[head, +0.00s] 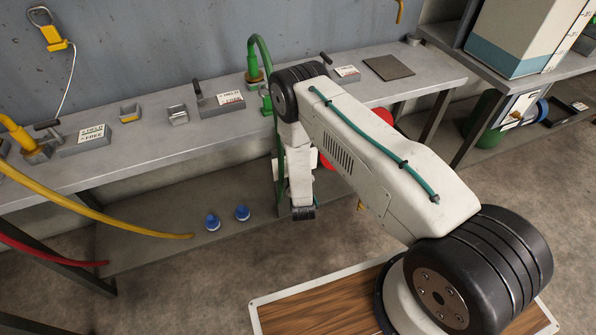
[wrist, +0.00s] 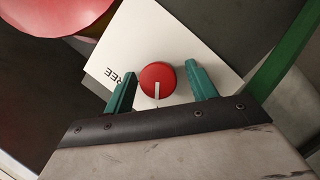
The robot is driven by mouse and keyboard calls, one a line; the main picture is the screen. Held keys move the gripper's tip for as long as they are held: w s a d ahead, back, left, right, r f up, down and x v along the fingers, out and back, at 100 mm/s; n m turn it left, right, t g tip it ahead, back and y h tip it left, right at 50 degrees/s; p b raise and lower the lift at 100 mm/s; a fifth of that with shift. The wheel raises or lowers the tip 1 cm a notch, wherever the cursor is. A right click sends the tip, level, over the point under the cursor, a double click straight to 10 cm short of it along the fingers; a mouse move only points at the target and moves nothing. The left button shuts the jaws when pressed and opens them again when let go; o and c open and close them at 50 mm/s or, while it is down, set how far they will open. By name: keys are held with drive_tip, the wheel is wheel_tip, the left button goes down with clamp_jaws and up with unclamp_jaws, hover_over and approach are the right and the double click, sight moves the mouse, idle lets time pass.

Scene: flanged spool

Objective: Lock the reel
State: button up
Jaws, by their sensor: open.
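In the wrist view a round red knob (wrist: 157,79) with a white pointer line sits on a white plate (wrist: 215,45). The plate carries the printed word FREE, upside down, left of the knob. The pointer line runs toward the gripper body. My gripper (wrist: 160,72) is open, with one teal finger on each side of the knob. A small gap shows at the left finger; contact at the right finger is hard to tell. A large red disc (wrist: 60,15), likely the reel's flange, fills the upper left. In the head view the red reel (head: 384,115) is mostly hidden behind my arm.
A green hose (wrist: 285,60) runs close by on the right in the wrist view. The grey bench (head: 150,150) holds several levers with HOLD/FREE labels. Yellow hose (head: 110,222) and red hose (head: 50,253) hang at left.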

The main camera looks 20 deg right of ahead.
drive_tip(key=shift+s, duration=0.1)
drive_tip(key=v, duration=0.7)
drive_tip(key=shift+s, duration=0.25)
drive_tip(key=shift+a, duration=0.1)
